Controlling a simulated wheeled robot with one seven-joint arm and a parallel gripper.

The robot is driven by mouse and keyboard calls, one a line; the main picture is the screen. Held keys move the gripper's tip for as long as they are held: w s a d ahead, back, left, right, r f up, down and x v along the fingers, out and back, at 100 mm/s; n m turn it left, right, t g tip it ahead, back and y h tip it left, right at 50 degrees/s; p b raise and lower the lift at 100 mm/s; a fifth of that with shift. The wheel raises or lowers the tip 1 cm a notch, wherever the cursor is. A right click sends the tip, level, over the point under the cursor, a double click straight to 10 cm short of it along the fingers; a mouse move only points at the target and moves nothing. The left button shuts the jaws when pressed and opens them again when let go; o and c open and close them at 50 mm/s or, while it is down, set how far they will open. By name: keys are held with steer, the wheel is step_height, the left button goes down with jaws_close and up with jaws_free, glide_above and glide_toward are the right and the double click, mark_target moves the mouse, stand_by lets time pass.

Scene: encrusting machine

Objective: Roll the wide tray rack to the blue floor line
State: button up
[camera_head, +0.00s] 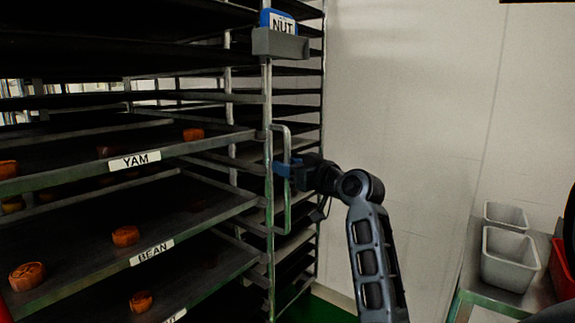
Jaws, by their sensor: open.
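The wide tray rack (267,95) fills the left half of the head view. It is a tall metal frame with dark trays on several levels. An upright handle (287,215) stands out from its near right post. My gripper (285,170) is at the handle, with its blue fingers beside or around the bar at mid-height. The fingers are open; whether they touch the bar is hard to tell. The rack's wheels and the blue floor line are not in view.
A blue NUT tag (279,22) sits in a grey holder. A white wall stands behind. Grey bins (509,258) rest on a metal table at right. A little green floor (318,308) shows.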

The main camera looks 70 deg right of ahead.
steer(key=shift+w+d, duration=0.1)
steer(key=shift+w, duration=0.1)
jaws_close()
stand_by(0.3)
